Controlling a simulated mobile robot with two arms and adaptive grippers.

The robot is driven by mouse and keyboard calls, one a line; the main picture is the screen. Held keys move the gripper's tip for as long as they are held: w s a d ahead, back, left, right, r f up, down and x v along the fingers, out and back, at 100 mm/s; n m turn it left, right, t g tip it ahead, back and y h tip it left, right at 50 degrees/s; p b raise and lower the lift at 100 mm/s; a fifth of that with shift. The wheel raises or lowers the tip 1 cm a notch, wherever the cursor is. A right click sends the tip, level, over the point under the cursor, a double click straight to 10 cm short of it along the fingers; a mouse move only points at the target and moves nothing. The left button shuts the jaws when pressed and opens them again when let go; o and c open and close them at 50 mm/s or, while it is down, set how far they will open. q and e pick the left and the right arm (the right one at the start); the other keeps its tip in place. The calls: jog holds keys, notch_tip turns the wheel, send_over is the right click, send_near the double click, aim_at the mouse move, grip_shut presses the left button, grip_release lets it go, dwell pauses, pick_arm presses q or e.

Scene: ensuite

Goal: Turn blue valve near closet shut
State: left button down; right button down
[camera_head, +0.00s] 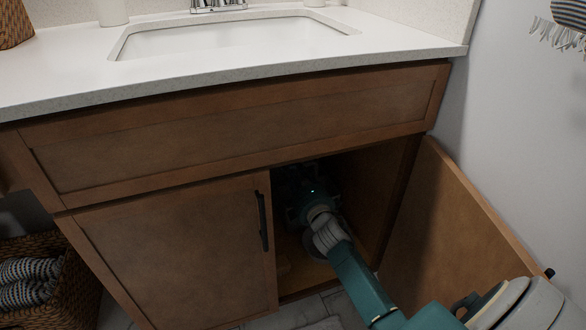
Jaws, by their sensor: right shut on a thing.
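My right gripper (298,198) is inside the dark open cabinet (375,200) under the sink, with its arm reaching in from the lower right. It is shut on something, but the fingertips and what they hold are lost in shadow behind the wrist. I cannot make out the blue valve in this view; the inside of the cabinet around the gripper is very dark. My left gripper is not in view.
The right cabinet door (450,235) stands open beside my arm. The left door (175,255), with a black handle (262,222), is shut. A white countertop with a sink (230,36) lies above. A wicker basket (75,285) with rolled towels stands lower left.

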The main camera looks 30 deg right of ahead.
jog(key=shift+m, duration=0.5)
jog(key=c, duration=1.5)
grip_release()
jog(key=shift+c, duration=0.2)
jog(key=v, duration=1.2)
jog(key=shift+s, duration=0.1)
